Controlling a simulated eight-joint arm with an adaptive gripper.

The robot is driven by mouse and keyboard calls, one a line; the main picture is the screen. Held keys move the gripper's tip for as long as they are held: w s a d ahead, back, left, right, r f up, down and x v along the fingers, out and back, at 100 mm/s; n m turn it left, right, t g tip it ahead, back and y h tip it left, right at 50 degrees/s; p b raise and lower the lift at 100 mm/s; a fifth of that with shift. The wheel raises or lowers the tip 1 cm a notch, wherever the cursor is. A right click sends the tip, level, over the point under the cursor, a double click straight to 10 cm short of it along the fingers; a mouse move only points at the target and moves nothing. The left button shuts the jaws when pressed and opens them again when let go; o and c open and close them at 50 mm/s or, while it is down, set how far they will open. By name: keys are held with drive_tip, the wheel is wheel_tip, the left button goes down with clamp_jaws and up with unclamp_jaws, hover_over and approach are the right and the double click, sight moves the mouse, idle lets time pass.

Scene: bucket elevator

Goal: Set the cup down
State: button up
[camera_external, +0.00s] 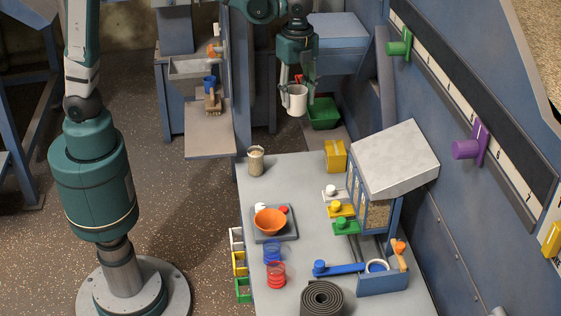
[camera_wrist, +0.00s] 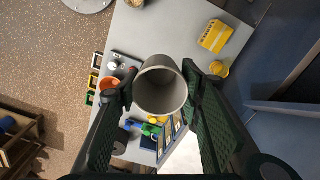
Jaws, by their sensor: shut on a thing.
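A white-grey cup (camera_external: 296,100) is held in my gripper (camera_external: 294,90) beyond the far end of the grey table (camera_external: 290,175), well above the floor. In the wrist view the cup (camera_wrist: 160,86) sits between the two green fingers of my gripper (camera_wrist: 161,90), with its open mouth toward the camera. The inside looks empty. The fingers press on its left and right sides. The cup appears roughly upright in the outside view.
The table's far end holds a jar of grain (camera_external: 256,161) and a yellow box (camera_external: 336,156). An orange bowl (camera_external: 270,221) sits on a scale. Bare tabletop lies between jar and box.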

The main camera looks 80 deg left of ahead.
wheel_tip(320, 180, down, 20)
drive_tip(key=shift+f, duration=0.2)
idle(0.4)
drive_tip(key=shift+f+b, duration=0.4)
drive_tip(key=shift+f, duration=2.7)
drive_tip(key=shift+f, duration=1.85)
drive_tip(key=shift+f+b, duration=0.2)
drive_tip(key=shift+b, duration=0.25)
drive_tip(key=o, duration=0.6)
drive_tip(key=shift+c, duration=0.2)
drive_tip(key=o, duration=0.3)
